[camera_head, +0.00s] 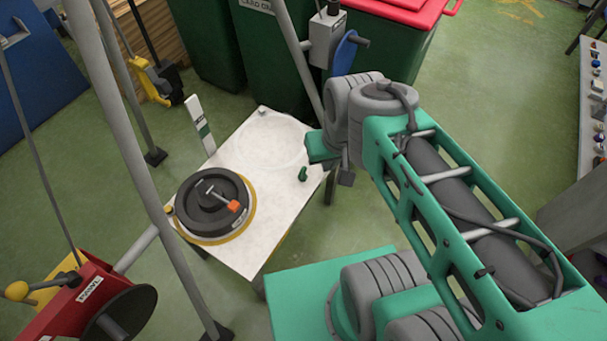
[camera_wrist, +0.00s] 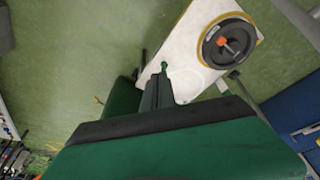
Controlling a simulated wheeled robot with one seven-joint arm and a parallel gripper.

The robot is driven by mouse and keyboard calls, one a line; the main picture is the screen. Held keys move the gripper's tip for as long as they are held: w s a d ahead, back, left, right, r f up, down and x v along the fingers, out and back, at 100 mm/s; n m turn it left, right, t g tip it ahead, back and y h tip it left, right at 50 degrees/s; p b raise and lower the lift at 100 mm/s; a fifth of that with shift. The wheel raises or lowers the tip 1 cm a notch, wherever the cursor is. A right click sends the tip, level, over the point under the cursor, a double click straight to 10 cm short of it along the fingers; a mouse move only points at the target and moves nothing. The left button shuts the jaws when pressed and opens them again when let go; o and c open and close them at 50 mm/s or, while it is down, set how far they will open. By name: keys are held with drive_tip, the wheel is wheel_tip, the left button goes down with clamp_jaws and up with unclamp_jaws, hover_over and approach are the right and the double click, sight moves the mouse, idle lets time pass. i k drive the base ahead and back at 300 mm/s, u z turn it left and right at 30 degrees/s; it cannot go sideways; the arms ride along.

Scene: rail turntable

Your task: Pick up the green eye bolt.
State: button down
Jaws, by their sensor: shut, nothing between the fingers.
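The small green eye bolt (camera_head: 303,174) stands on the white table (camera_head: 258,262), near its right edge. It also shows in the wrist view (camera_wrist: 164,65), just beyond the tip of my gripper. My gripper (camera_wrist: 160,80) is shut with nothing held. In the head view my gripper (camera_head: 322,150) hangs over the table's right edge, a little above and to the right of the bolt in the picture. The exact gap between the fingertips and the bolt is hard to tell.
A dark round turntable (camera_head: 205,218) with a yellow rim and an orange-ended handle (camera_head: 233,206) sits on the table's left part. A faint clear ring (camera_head: 268,140) lies at the back. Grey poles rise around the table. Green bins (camera_head: 270,50) stand behind.

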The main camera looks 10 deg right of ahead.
sight(302, 176)
drive_tip(key=u, duration=3.9)
drive_tip(key=k, duration=0.85)
drive_tip(key=z, duration=1.1)
drive_tip(key=i, duration=0.5)
drive_tip(key=u, duration=0.1)
